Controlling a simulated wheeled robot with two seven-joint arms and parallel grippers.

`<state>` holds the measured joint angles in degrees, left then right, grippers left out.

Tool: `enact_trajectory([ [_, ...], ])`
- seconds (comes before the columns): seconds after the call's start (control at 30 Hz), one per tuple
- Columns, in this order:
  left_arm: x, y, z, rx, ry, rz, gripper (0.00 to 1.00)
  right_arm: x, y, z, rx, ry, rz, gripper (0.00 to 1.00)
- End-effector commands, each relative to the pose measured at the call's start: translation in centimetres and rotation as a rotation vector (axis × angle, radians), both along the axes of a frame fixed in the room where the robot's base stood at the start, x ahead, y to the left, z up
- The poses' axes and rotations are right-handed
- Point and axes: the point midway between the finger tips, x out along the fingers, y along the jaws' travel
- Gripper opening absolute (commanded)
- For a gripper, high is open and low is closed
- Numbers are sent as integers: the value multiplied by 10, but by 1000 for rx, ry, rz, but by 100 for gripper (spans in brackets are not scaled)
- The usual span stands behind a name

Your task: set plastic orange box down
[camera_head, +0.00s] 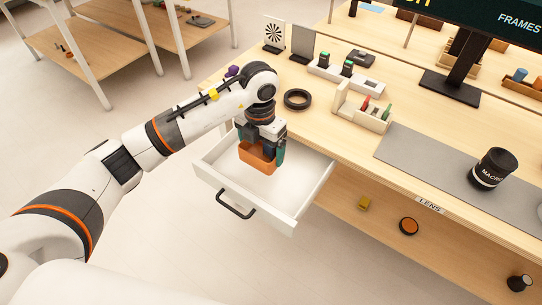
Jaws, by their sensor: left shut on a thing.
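My left gripper (262,149) comes in from the left and points down over the open white drawer (303,197). It is shut on the plastic orange box (257,159). The box is within the drawer's outline in the view. I cannot tell whether its underside touches the drawer floor. The gripper hides part of the box. The rest of the drawer that shows is empty. My right gripper is not in view.
The drawer handle (235,205) faces front left. On the wooden table stand a black ring (297,99), a white rack (362,110), and a black "MACRO" lens (493,169) on a grey mat (427,165). An orange disc (408,226) lies on the lower shelf.

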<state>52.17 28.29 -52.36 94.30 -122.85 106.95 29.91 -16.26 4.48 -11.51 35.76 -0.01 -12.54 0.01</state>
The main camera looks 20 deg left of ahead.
Motion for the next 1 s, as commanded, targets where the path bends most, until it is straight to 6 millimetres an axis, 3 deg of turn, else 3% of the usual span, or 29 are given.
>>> enact_trajectory([
  [0.1,-1,0,-23,-1,4,0,67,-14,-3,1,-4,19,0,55],
  [0.27,-1,0,-39,-1,1,0,67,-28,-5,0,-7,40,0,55],
  [0.57,-1,0,-74,0,2,0,67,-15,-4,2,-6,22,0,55],
  [0.93,0,0,-81,1,-1,-1,67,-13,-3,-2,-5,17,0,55],
  [0.97,0,0,-80,1,0,-1,94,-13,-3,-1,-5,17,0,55],
  [1.0,0,0,-79,0,0,-1,100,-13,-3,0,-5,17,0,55],
])
